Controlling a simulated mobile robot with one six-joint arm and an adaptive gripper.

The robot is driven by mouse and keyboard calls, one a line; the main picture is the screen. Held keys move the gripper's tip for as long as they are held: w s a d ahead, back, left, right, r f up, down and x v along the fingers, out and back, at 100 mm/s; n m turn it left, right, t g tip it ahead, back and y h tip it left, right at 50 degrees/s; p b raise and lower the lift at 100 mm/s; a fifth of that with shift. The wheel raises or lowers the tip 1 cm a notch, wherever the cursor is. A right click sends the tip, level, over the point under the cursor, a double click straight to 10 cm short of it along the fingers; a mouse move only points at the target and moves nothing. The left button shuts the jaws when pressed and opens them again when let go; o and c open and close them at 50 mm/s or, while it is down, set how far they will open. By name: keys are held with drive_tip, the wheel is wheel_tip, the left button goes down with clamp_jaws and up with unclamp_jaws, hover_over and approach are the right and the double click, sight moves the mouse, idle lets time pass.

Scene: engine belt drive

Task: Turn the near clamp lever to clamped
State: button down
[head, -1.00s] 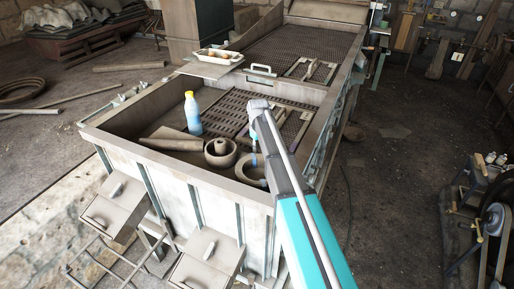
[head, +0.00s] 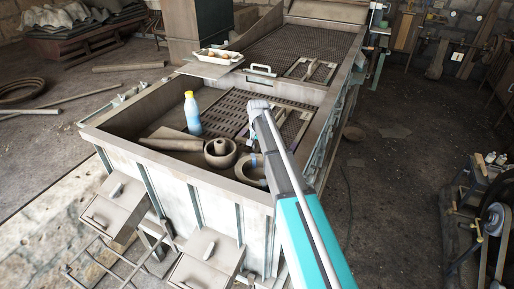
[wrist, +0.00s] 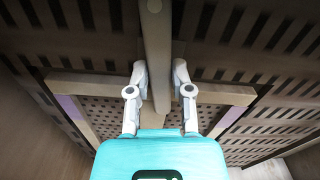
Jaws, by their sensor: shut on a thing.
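The near clamp lever (wrist: 157,60) is a pale beige bar in the wrist view, running up and down the picture. It stands above a wooden crosspiece (wrist: 90,86) over the slotted plate. My gripper (wrist: 159,72) has a teal body and two grey-white fingers, one on each side of the lever, shut on it. In the head view the near wooden frame (head: 299,118) lies in the tank, partly hidden by my arm. My gripper and the lever are mostly hidden behind my arm there, so the lever's angle cannot be read in that view.
A blue and yellow bottle (head: 192,115), a round pot (head: 219,152) and a ring (head: 247,172) stand left of my arm in the walled tank (head: 250,194). A second wooden frame with a bar (head: 310,69) lies farther back.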

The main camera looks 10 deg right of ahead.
drive_tip(key=shift+m, duration=0.8)
drive_tip(key=c, duration=0.5)
unclamp_jaws()
drive_tip(key=shift+w, duration=0.1)
